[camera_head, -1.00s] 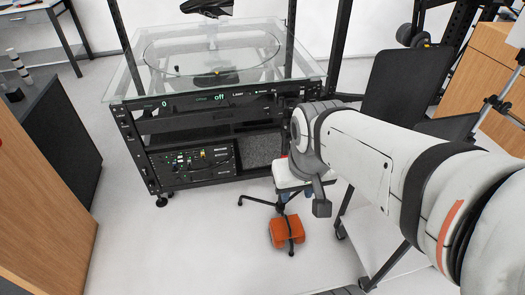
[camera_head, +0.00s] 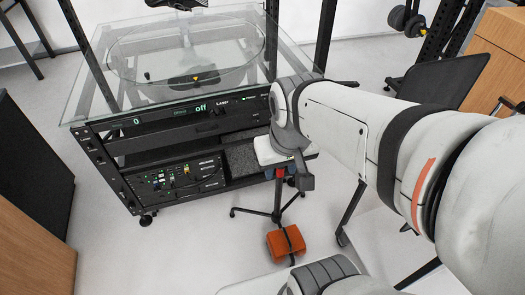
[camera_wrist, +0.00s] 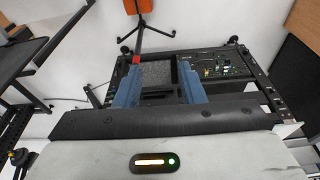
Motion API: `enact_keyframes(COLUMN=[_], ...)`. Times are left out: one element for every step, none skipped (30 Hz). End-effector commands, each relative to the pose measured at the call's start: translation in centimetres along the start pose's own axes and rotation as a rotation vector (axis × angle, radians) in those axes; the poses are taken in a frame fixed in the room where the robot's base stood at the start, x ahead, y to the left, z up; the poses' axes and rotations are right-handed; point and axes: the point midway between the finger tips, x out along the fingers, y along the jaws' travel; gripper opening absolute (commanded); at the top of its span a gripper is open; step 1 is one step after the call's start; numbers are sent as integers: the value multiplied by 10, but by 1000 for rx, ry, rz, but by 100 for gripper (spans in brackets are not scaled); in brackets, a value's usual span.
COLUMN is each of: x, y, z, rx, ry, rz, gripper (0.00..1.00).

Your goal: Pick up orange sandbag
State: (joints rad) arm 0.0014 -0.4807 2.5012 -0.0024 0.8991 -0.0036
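The orange sandbag (camera_head: 287,243) lies on the floor in the head view, at the foot of a black tripod stand (camera_head: 276,205), with a dark strap or stand leg across it. In the wrist view the sandbag (camera_wrist: 137,6) shows only in part at the top edge. My gripper (camera_wrist: 160,82) has two blue fingers that stand apart with nothing seen between them.
A black rack (camera_head: 150,168) with a glass top (camera_head: 90,110) and a turntable stands behind the stand. Wooden and dark cabinets (camera_head: 35,225) line the left. A black chair-like panel (camera_head: 440,80) is at the right. Open floor lies left of the sandbag.

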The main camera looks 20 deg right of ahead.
Motion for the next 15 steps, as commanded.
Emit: enact_keyframes(x=[0,1,4,7,11,19,26,35,48,59,71,88,102,116,134], y=[0,0,1,1,2,3,7,10,14,16,18,22,25,28,32], z=[0,-1,-2,-4,-7,-12,-16,-21,-29,-36,-43,-53,-60,-67,-76], rx=[0,0,0,0,1,1,5,9,10,9,9,9,9,8,7], ry=[0,-1,-3,-5,-7,-11,-15,-20,-25,-32,-36,-44,-49,-54,-61], rz=[0,0,1,2,3,4,7,9,12,14,16,19,22,24,26], gripper=[36,36,36,36,36,36,36,36,36,36,36,36,36,36,36])
